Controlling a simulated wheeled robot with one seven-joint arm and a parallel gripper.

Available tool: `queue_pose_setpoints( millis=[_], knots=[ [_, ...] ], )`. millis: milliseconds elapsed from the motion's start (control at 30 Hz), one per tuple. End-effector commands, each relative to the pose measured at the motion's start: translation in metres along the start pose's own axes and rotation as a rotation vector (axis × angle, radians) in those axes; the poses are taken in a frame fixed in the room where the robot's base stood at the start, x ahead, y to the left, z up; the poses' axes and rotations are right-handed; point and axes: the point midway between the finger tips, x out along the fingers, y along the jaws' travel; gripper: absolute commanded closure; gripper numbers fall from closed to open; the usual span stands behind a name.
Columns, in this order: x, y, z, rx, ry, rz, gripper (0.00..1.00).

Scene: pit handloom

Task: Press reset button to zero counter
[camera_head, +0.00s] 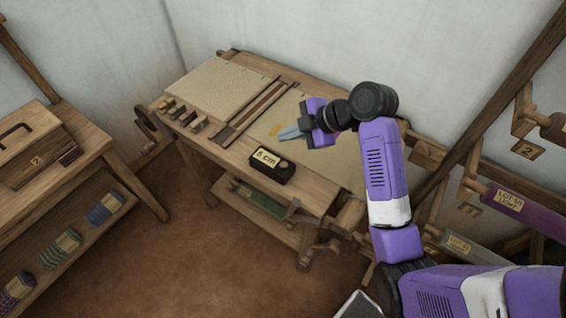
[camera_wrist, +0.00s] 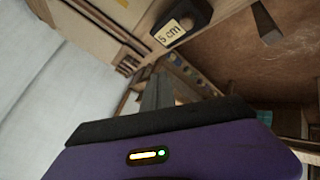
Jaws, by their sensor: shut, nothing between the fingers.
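The counter (camera_head: 271,166) is a small dark box on the front edge of the wooden loom table, with a pale label reading "5 cm" and a dark round knob or button (camera_head: 284,163) at its right end. The counter also shows in the wrist view (camera_wrist: 180,24), near the top, its label facing me. My gripper (camera_head: 284,134) is shut and empty, held above the table, above and behind the counter in the head view. In the wrist view my gripper's fingers (camera_wrist: 158,90) point up toward the counter, apart from it.
A wooden box (camera_head: 30,143) stands on a bench at left. Racks with labelled rolls (camera_head: 508,200) stand at right. Brown floor lies open in front.

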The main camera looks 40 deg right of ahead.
Motion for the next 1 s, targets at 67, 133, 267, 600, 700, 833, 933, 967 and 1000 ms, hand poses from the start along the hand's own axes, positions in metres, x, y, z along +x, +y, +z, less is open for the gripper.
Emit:
queue_pose_setpoints(
  millis=[67,133,267,600,700,833,933,967,1000],
  knots=[
    [0.002,-0.002,0.002,0.001,0.000,0.000,1.00],
    [0.004,-0.003,0.004,0.001,0.000,0.000,1.00],
    [0.012,-0.009,0.009,0.003,-0.001,0.000,1.00],
    [0.043,-0.032,0.032,0.002,-0.001,0.000,1.00],
    [0.052,-0.038,0.038,0.002,0.000,0.000,1.00],
    [0.059,-0.043,0.043,0.002,0.000,0.001,1.00],
    [0.062,-0.045,0.044,0.001,0.000,0.001,1.00],
    [0.062,-0.045,0.045,0.001,0.000,0.001,1.00],
    [0.062,-0.045,0.045,0.001,0.000,0.001,1.00]
  ],
)
